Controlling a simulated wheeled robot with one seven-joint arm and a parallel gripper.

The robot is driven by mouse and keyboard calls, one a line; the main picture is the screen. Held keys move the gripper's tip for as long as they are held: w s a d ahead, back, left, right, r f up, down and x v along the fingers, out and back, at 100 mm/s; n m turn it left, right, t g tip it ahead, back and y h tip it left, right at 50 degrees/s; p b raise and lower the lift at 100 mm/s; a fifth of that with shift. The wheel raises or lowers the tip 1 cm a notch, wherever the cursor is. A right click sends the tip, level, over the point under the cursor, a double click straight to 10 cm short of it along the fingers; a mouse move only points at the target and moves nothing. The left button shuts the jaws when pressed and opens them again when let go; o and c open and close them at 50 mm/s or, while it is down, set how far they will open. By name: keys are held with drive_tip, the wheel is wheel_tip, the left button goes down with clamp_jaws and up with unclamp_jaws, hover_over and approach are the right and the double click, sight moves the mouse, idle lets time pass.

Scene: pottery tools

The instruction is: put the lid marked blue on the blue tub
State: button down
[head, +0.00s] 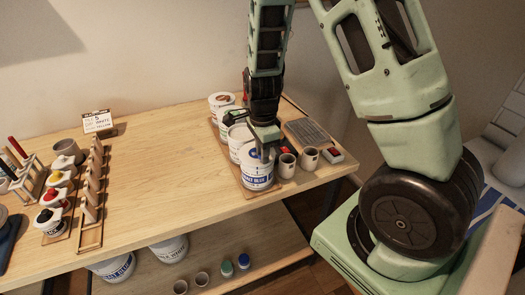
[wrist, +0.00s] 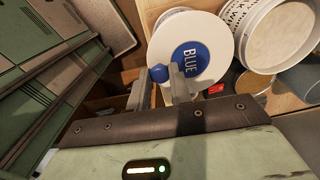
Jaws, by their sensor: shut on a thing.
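The lid marked blue (wrist: 215,30) is a white disc with a round blue label and a blue knob in the wrist view. My gripper (wrist: 161,84) is shut on the lid's blue knob (wrist: 159,73). In the head view my gripper (head: 265,150) is directly over the blue tub (head: 257,181), a white tub with blue lettering at the table's front right. The lid is at the tub's top, partly hidden by my gripper. I cannot tell whether it rests fully on the rim.
More white tubs (head: 239,137) stand behind in a row. Two small cups (head: 287,166) are close on the right, beside a grey tray (head: 308,132). A wooden rack (head: 92,195) and paint pots are at left. The table's middle is clear.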

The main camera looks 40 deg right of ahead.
drive_tip(key=shift+f, duration=0.15)
drive_tip(key=c, duration=1.3)
unclamp_jaws()
wheel_tip(320, 180, up, 12)
drive_tip(key=b, duration=0.1)
drive_tip(key=s+a+r+n+y, duration=0.1)
drive_tip(key=s+a+n, duration=0.2)
drive_tip(key=a+n, duration=0.35)
drive_tip(key=s+a+n, duration=0.3)
drive_tip(key=a+n, duration=0.2)
drive_tip(key=a, duration=0.3)
drive_tip(key=s+a+n, duration=0.3)
drive_tip(key=s+n, duration=0.1)
drive_tip(key=n, duration=0.1)
drive_tip(key=s+a+n, duration=0.3)
drive_tip(key=s+n, duration=0.2)
drive_tip(key=n, duration=0.1)
drive_tip(key=s+a+n, duration=0.3)
drive_tip(key=s+n, duration=0.2)
drive_tip(key=n, duration=0.1)
drive_tip(key=shift+s+r+n, duration=0.2)
drive_tip(key=shift+r+n, duration=0.05)
drive_tip(key=shift+r, duration=0.1)
